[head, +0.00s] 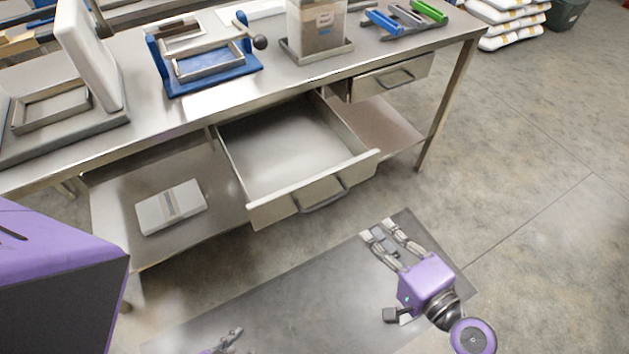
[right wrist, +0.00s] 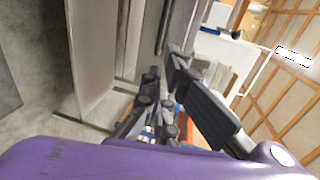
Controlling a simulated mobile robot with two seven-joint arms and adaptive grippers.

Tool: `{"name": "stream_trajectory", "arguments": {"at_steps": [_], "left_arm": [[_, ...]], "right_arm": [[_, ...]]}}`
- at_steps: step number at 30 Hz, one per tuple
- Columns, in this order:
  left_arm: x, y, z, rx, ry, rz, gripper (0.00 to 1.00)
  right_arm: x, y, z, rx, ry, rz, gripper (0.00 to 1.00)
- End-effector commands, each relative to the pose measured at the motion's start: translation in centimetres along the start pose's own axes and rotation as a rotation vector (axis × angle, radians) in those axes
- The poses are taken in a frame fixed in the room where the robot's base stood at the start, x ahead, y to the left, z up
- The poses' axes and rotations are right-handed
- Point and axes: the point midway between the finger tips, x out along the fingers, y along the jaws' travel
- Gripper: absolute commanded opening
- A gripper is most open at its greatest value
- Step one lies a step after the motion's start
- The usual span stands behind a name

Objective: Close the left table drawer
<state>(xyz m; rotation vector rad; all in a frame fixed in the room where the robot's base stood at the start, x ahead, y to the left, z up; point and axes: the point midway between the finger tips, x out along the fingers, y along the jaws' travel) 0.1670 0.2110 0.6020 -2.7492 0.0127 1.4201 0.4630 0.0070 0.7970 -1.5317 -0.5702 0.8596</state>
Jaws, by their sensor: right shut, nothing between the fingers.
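The left table drawer (head: 285,150) is pulled far out of the steel table and is empty. Its front panel (head: 272,212) has a dark bar handle (head: 322,197). My right gripper (head: 377,233) is in front of the drawer, off its right front corner, shut and empty, with a visible gap to the panel in the head view. Its fingers also show in the right wrist view (right wrist: 165,85). My left gripper (head: 226,341) is at the bottom edge of the head view, mostly cut off, well below the drawer; its finger state is unclear.
The right drawer (head: 390,79) is shut. On the tabletop stand a blue-framed fixture (head: 205,65), a clear hopper (head: 317,30) and a white panel (head: 90,50). A white box (head: 170,206) lies on the lower shelf.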

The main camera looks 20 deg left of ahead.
Motion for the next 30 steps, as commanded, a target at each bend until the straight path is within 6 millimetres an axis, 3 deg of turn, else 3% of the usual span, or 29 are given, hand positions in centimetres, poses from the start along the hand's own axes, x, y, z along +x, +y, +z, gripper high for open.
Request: {"name": "stream_trajectory", "arguments": {"at_steps": [2, 9, 15, 30], "left_arm": [[-0.1, 0.0, -0.8, -0.001, 0.011, 0.001, 0.25], [-0.4, 0.0, -0.8, -0.003, 0.008, 0.001, 0.25], [-0.5, 0.0, -0.8, -0.004, 0.007, 0.001, 0.25], [-0.7, 0.0, -1.2, -0.003, 0.014, 0.002, 0.25]], "right_arm": [[1.9, -0.4, 0.0, 0.001, -0.001, -0.005, 0.00], [7.0, -0.3, 0.1, -0.001, -0.002, -0.003, 0.00], [9.7, -0.1, 0.0, -0.001, 0.000, 0.000, 0.00], [10.7, 0.1, 0.1, -0.001, 0.000, 0.001, 0.00]]}}
